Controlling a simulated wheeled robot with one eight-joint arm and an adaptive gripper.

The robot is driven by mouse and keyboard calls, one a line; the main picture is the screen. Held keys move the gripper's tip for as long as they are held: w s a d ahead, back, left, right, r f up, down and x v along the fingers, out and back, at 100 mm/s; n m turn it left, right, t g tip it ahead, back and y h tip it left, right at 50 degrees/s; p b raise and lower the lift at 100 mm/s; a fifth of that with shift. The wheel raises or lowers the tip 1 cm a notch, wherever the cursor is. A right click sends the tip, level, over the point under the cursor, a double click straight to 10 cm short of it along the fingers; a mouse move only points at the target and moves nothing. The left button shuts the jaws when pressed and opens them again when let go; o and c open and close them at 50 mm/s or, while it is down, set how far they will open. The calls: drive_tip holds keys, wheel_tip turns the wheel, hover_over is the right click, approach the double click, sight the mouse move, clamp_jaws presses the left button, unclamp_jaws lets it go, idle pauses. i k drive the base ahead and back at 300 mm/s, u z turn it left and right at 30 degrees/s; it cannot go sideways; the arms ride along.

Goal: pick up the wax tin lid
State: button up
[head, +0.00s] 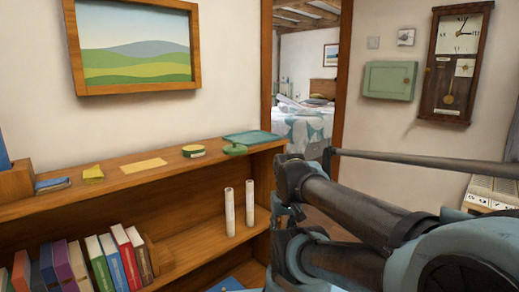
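A low round tin-like piece (193,151), green with a yellowish top, lies flat on the wooden shelf top, left of the doorway. To its right is a green piece (235,149) with a rounded shape and a small raised part. I cannot tell for certain which of the two is the wax tin lid. My arm reaches in from the lower right, and its dark and blue-grey links stand right of the shelf's end. I cannot make out my gripper's fingers in this view. Nothing of mine visibly touches either green piece.
A teal tray (252,137) lies at the shelf top's right end. A yellow card (143,166), a folded yellow cloth (93,173) and a blue booklet (52,184) lie leftward. Two white cylinders (229,211) and several books stand below. A framed picture (135,50) hangs above.

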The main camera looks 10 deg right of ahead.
sight(235, 149)
drive_tip(key=z, duration=0.55)
drive_tip(key=k, duration=2.05)
drive_tip(key=u, duration=0.55)
drive_tip(key=i, duration=1)
drive_tip(key=z, duration=0.1)
